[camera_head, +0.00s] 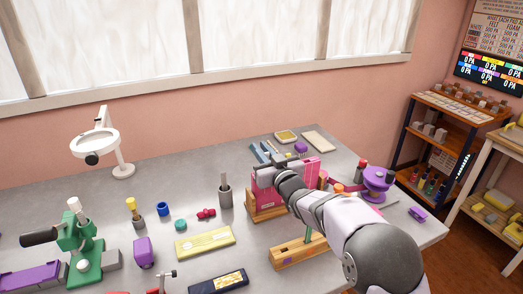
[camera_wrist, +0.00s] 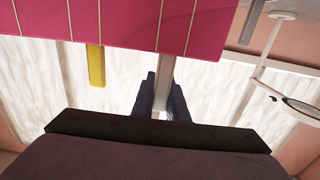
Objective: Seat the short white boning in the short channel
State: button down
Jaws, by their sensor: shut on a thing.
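My gripper (camera_wrist: 160,100) shows in the wrist view, its dark fingers shut on a short white boning strip (camera_wrist: 165,78). In the head view my gripper (camera_head: 265,152) is over the pink gown panel (camera_head: 268,192), which stands on a wooden base (camera_head: 265,214). The wrist view appears upside down. There the pink panel (camera_wrist: 120,22) has several pale channel lines, and the boning's far end meets its edge near one of them. I cannot tell whether that end is inside the channel or only against the edge. My arm hides part of the panel in the head view.
A yellow strip (camera_wrist: 96,66) sticks out of the panel beside the boning. A wooden block (camera_head: 298,253) stands in front of the panel and a purple spool (camera_head: 377,180) to its right. A grey cup (camera_head: 225,196) and a magnifier lamp (camera_head: 110,140) stand to the left.

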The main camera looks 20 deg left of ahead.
jog(key=shift+f, duration=0.3)
jog(key=shift+f+b, duration=0.9)
jog(key=shift+b, duration=0.15)
jog(key=c, duration=1.7)
grip_release()
jog(key=shift+o, duration=0.2)
jog(key=shift+r, duration=0.1)
notch_tip(320, 180, up, 10)
jog(key=shift+b, duration=0.35)
